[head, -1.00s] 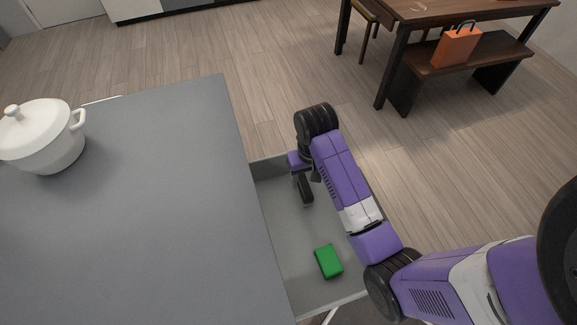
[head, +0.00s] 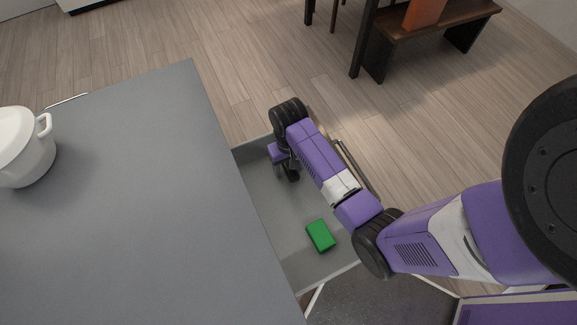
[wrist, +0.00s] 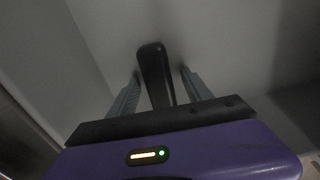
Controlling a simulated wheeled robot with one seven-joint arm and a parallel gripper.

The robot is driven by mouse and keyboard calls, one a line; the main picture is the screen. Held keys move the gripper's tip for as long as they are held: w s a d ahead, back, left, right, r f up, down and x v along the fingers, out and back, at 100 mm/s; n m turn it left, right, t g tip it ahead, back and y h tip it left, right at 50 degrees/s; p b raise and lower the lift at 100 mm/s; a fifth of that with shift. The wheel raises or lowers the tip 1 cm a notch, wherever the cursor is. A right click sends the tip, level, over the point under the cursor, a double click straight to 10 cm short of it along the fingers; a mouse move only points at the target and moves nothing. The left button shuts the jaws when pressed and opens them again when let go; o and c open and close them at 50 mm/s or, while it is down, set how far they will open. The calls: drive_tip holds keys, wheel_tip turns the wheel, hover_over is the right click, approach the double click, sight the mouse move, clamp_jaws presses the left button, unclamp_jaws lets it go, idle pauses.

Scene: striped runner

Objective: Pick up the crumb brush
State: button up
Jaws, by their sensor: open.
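The crumb brush shows in the wrist view as a dark, rounded handle (wrist: 154,68) between the two fingers. My gripper (wrist: 160,72) is open, with one grey finger on each side of the handle and a visible gap on both sides. In the head view my gripper (head: 287,166) is down inside the open drawer (head: 283,206), near its far end. A dark piece shows beside it there, but I cannot tell brush from finger. The near end of the brush is hidden behind my gripper body in the wrist view.
A green block (head: 320,236) lies in the drawer's nearer part. The grey countertop (head: 150,190) borders the drawer on the left, with a white lidded pot (head: 22,150) at its left side. A wooden bench (head: 440,27) with an orange bag (head: 424,12) stands far off.

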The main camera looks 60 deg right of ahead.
drive_tip(key=shift+c, duration=0.5)
clamp_jaws()
drive_tip(key=shift+r, duration=0.2)
